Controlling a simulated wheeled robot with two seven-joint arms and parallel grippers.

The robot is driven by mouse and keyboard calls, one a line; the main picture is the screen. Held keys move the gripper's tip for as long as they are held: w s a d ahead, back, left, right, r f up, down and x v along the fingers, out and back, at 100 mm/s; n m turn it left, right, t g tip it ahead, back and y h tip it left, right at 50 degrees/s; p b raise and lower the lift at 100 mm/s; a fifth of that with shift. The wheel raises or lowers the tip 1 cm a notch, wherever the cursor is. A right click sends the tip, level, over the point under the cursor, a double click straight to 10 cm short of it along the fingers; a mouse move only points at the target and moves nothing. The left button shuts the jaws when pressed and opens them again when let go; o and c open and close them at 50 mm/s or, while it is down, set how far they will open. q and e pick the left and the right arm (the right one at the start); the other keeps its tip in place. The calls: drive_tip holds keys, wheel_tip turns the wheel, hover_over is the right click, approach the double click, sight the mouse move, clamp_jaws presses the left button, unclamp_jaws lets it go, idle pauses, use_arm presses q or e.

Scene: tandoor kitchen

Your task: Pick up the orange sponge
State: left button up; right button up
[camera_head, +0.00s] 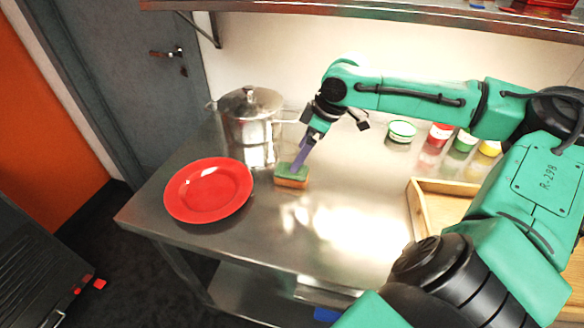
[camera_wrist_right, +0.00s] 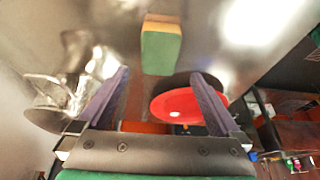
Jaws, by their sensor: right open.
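The orange sponge (camera_head: 291,182), with a green top layer, lies on the steel table just right of the red plate. In the right wrist view the sponge (camera_wrist_right: 161,48) shows ahead of the fingers, mostly its green face with a tan-orange edge. My left gripper is not in view.
The red plate (camera_head: 208,191) lies left of the sponge. A lidded steel pot (camera_head: 249,130) stands behind, near the wall. A wooden tray (camera_head: 425,212) is at right. Bare table (camera_head: 340,215) lies between.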

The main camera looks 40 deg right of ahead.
sight(292, 175)
drive_tip(key=x, duration=0.5)
drive_tip(key=shift+w+a+f, duration=0.1)
drive_tip(key=shift+w+f, duration=0.05)
drive_tip(key=shift+f, duration=0.2)
drive_tip(key=shift+w+a+f+b, duration=0.2)
drive_tip(key=shift+f+b, duration=0.2)
drive_tip(key=shift+f, duration=0.2)
drive_tip(key=shift+w+f, duration=0.1)
drive_tip(key=shift+w, duration=0.05)
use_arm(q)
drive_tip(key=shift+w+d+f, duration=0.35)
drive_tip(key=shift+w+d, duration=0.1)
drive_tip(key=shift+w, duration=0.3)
use_arm(e)
drive_tip(key=shift+d, duration=0.1)
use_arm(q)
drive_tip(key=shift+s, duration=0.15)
use_arm(e)
drive_tip(key=c, duration=1.3)
